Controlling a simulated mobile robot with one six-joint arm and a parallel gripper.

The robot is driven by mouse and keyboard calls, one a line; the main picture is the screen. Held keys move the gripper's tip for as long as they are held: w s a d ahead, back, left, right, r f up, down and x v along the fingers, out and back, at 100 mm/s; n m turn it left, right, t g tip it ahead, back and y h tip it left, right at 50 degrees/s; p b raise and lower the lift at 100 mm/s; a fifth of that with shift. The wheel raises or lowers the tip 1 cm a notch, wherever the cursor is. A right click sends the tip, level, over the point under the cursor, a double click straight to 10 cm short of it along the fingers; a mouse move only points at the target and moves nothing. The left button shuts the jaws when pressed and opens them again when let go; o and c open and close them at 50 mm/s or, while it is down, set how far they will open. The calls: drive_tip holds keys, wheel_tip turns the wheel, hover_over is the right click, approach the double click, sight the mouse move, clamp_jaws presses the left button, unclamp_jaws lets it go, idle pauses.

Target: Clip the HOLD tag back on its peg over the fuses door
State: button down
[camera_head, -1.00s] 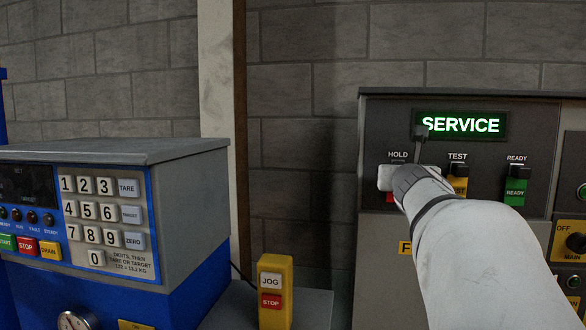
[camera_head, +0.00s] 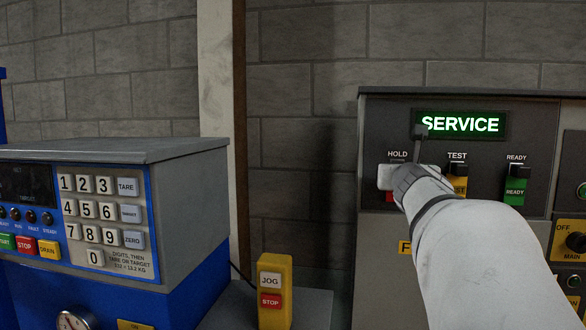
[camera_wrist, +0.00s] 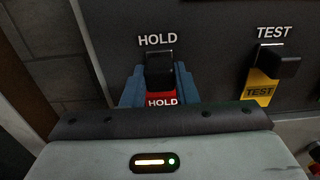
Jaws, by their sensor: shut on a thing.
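The red HOLD tag (camera_wrist: 162,100) is under the HOLD label in the wrist view, with its black clip (camera_wrist: 159,70) at the peg position. Whether the clip is seated on the peg is hidden. My gripper (camera_wrist: 160,88) is shut on the tag, its blue-grey fingers on either side. In the head view my gripper (camera_head: 388,178) covers most of the tag, and only a bit of red (camera_head: 390,197) shows below it. The fuses door is mostly hidden behind my arm; part of a yellow label (camera_head: 404,247) shows beside it.
The yellow TEST tag (camera_wrist: 260,88) hangs on its peg just to the right. The green READY tag (camera_head: 516,190) hangs farther right. The lit SERVICE display (camera_head: 460,124) is above. A yellow JOG/STOP box (camera_head: 275,290) and blue keypad console (camera_head: 50,270) stand left.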

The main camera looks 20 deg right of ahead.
drive_tip(key=shift+w+d, duration=0.2)
drive_tip(key=shift+w, duration=0.15)
idle(0.3)
drive_tip(key=c, duration=1.1)
unclamp_jaws()
drive_tip(key=shift+o, duration=0.2)
drive_tip(key=v, duration=0.8)
drive_tip(key=shift+p, duration=0.45)
